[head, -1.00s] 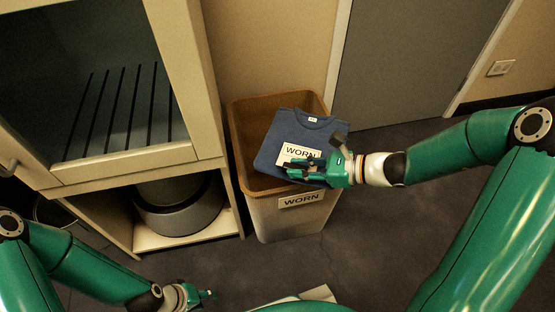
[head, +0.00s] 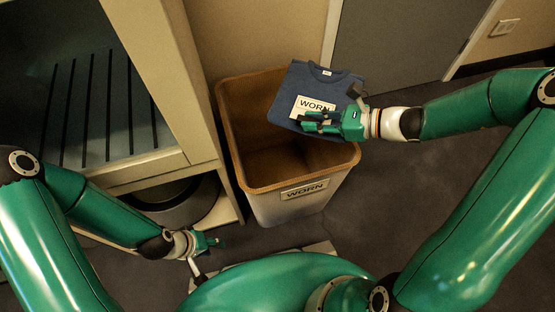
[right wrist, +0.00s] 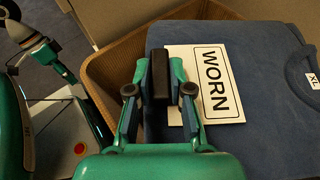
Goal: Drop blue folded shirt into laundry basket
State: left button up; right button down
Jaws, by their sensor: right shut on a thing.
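The blue folded shirt (head: 338,86) has a white card reading WORN on it and is held above the right back part of the laundry basket (head: 285,212), partly past its right rim. My right gripper (head: 322,122) is shut on the shirt at its near edge; the grip itself is partly hidden. In the right wrist view the shirt (right wrist: 265,75) lies under and right of the fingers, and the tan basket rim (right wrist: 100,68) shows behind. The basket is open, with its visible inside empty and a WORN label on its front. My left gripper (head: 212,243) is empty, low and left of the basket.
A grey door (head: 395,45) and wall are behind. Dark floor (head: 400,190) is clear to the right.

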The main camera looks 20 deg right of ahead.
jog(key=a+b, duration=0.1)
jog(key=a, duration=0.1)
jog(key=w+a+r+b, duration=0.1)
jog(key=a, duration=0.1)
jog(key=a+r+b, duration=0.1)
jog(key=a, duration=0.2)
jog(key=shift+w+r, duration=0.15)
jog(key=shift+r, duration=0.1)
jog(key=shift+a+f, duration=0.1)
jog(key=shift+a, duration=0.15)
notch_tip(320, 180, down, 5)
jog(key=b, duration=0.5)
jog(key=shift+f, duration=0.2)
jog(key=c, duration=1)
grip_release()
